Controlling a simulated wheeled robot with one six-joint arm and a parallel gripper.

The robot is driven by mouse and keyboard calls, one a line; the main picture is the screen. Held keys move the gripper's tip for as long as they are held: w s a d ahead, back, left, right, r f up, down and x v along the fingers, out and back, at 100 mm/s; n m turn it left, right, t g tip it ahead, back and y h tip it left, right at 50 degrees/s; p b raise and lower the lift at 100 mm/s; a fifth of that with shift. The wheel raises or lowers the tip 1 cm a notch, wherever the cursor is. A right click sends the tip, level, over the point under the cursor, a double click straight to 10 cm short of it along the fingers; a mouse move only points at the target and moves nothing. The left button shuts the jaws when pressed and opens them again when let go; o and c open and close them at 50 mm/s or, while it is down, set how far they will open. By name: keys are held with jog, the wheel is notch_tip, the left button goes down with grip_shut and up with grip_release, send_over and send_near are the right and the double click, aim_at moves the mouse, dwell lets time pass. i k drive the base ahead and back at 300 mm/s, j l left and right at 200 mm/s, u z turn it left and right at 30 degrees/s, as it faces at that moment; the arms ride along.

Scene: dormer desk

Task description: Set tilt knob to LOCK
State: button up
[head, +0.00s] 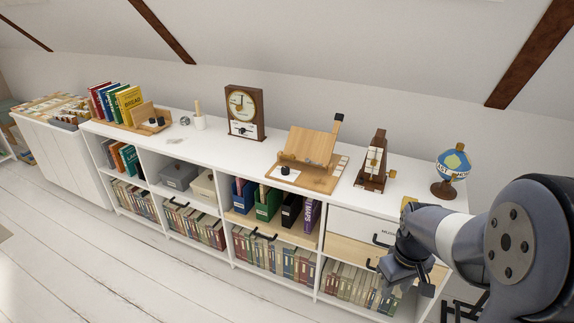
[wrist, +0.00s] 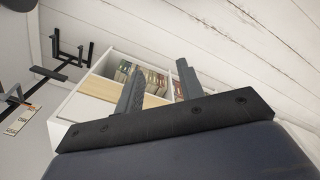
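A wooden tilting stand (head: 311,147) with a sloped board sits on the white cabinet top, right of the middle. A small black knob (head: 285,170) on a pale plate is at the front left of its base. No LOCK mark or knob setting is readable. My gripper (head: 412,286) is low at the right, in front of the cabinet and well away from the stand. In the wrist view my gripper (wrist: 159,78) has its two fingers apart with nothing between them. The stand is not seen there.
A clock (head: 245,112) stands left of the stand; a metronome (head: 373,163) and a globe (head: 452,171) stand right of it. The white cabinet top (head: 215,142) has bare room between them. Cubbies below hold books and boxes; black handles (head: 263,235) stick out. The floor in front is clear.

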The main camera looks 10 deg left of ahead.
aim_at(285, 170)
jog(key=i+j+z, duration=0.15)
jog(key=j, duration=0.25)
jog(key=i+j+z, duration=0.1)
jog(key=i+j, duration=0.25)
jog(key=i+j+z, duration=0.15)
jog(key=j, duration=0.35)
jog(key=i+j+z, duration=0.1)
jog(key=j, duration=0.4)
jog(key=i+j+z, duration=0.15)
jog(key=i+j, duration=0.15)
jog(key=j, duration=0.15)
jog(key=i+j+z, duration=0.1)
jog(key=j, duration=0.4)
jog(key=i+j+z, duration=0.15)
jog(key=j, duration=0.35)
jog(key=i+j+z, duration=0.15)
jog(key=j, duration=0.4)
